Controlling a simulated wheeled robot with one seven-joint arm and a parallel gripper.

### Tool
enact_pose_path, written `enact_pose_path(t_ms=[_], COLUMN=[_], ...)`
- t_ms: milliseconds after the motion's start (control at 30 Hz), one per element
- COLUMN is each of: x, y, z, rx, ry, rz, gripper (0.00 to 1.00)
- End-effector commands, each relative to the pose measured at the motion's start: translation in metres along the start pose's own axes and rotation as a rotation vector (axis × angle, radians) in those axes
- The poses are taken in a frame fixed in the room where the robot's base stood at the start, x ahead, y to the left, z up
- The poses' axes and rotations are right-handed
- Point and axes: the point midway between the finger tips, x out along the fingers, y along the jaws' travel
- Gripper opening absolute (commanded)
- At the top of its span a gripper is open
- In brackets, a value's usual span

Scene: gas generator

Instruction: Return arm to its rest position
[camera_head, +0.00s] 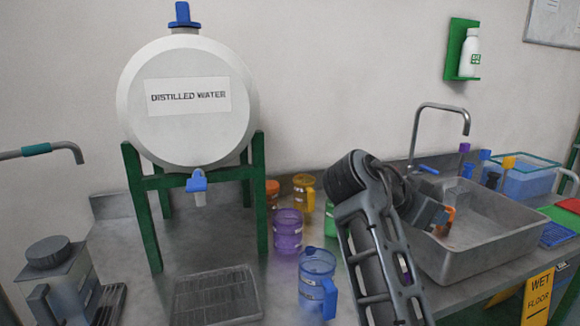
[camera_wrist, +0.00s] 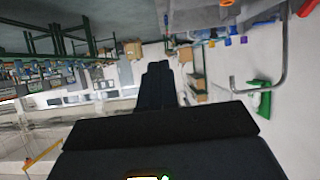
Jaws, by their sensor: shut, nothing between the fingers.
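My arm (camera_head: 375,230) rises folded in front of the counter in the head view, its elbow up and its far end beside the left part of the sink. In the wrist view my gripper (camera_wrist: 158,68) shows as dark fingers together, with nothing held between them. It points out into the room, clear of any surface. In the head view the fingertips cannot be made out clearly beside the sink.
The sink (camera_head: 490,240) with its tap (camera_head: 438,108) lies right of my arm. A blue jug (camera_head: 316,280) and a purple jug (camera_head: 288,230) stand close on its left. The distilled water barrel (camera_head: 188,125) sits on a green stand. A yellow wet floor sign (camera_head: 538,297) is lower right.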

Motion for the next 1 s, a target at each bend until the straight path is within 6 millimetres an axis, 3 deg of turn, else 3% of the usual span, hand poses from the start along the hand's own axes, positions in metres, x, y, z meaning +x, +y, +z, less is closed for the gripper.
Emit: enact_pose_path(t_ms=[267, 467, 667, 800, 1000], x=[0.02, 0.041, 0.065, 0.079, 0.082], y=[0.006, 0.017, 0.04, 0.069, 0.121], z=[0.031, 0.067, 0.124, 0.174, 0.237], rx=[-0.084, -0.178, -0.315, -0.426, -0.547], ry=[0.009, 0.018, 0.026, 0.029, 0.031], rz=[-0.061, -0.136, -0.259, -0.382, -0.558], gripper=[0.0, 0.0, 0.0, 0.0, 0.0])
